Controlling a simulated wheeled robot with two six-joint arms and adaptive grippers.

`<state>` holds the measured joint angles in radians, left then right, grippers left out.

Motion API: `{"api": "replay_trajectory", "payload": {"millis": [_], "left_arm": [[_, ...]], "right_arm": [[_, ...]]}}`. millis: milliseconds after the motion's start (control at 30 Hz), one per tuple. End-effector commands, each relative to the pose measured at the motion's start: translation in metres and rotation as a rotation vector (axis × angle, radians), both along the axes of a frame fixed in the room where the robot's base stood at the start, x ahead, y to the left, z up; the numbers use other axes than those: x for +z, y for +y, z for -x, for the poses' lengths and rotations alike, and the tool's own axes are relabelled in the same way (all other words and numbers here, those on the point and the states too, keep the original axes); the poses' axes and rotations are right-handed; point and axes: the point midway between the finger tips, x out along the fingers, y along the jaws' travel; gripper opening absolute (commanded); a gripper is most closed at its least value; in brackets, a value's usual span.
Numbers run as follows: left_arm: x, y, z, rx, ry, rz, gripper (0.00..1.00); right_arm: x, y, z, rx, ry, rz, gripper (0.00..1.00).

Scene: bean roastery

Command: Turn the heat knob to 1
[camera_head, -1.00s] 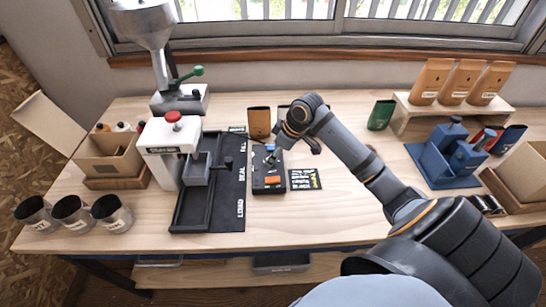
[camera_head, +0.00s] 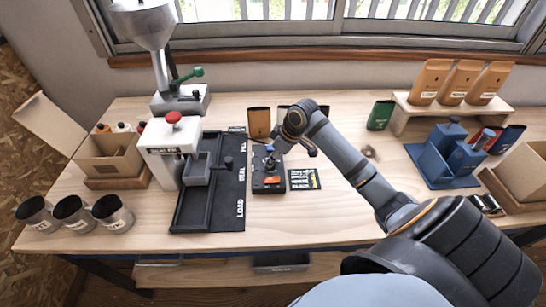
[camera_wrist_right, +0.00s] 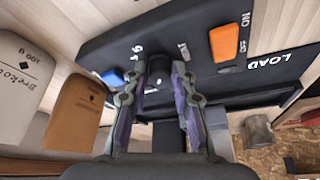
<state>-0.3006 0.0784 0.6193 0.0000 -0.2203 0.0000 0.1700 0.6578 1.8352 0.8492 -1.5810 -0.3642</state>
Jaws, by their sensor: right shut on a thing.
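A black control box (camera_head: 268,187) with an orange switch lies on the table right of the black mat. In the right wrist view, its dark face (camera_wrist_right: 125,42) shows white markings, the orange ON/OFF switch (camera_wrist_right: 228,42) and a blue part (camera_wrist_right: 112,78). My right gripper (camera_head: 270,166) is over the box. In the wrist view its two fingers (camera_wrist_right: 158,76) are closed around the dark heat knob (camera_wrist_right: 158,70), down at the box face. The fingers hide most of the knob, so its pointer and setting cannot be read. My left gripper is not in view.
A sealing press (camera_head: 170,140) and its black tray (camera_head: 190,212) stand left of the box. A dark label card (camera_head: 305,179) lies just right. Brown bags (camera_head: 259,122) stand behind. Metal cups (camera_head: 112,214) are at the front left. The front middle table is clear.

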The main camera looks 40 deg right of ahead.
Motion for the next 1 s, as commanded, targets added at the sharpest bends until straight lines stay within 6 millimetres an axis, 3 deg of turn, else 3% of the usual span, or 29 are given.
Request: {"api": "replay_trajectory", "payload": {"millis": [100, 367, 400, 567, 867, 1000], "left_arm": [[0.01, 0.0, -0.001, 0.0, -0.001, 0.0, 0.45], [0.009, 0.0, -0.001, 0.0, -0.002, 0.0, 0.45], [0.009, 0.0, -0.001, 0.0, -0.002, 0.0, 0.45], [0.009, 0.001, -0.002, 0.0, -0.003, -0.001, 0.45], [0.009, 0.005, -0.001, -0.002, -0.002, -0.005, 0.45], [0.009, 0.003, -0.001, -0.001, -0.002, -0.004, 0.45]], "right_arm": [[0.003, 0.0, 0.0, 0.064, 0.004, -0.004, 0.0], [0.0, 0.0, 0.0, 0.08, 0.002, -0.002, 0.0], [0.0, 0.0, 0.0, 0.08, 0.002, -0.002, 0.27], [0.0, 0.0, 0.0, 0.079, 0.002, -0.002, 0.48], [0.001, -0.001, 0.0, 0.078, 0.001, -0.001, 0.48], [0.016, -0.006, 0.004, 0.078, -0.002, 0.004, 0.48]]}}
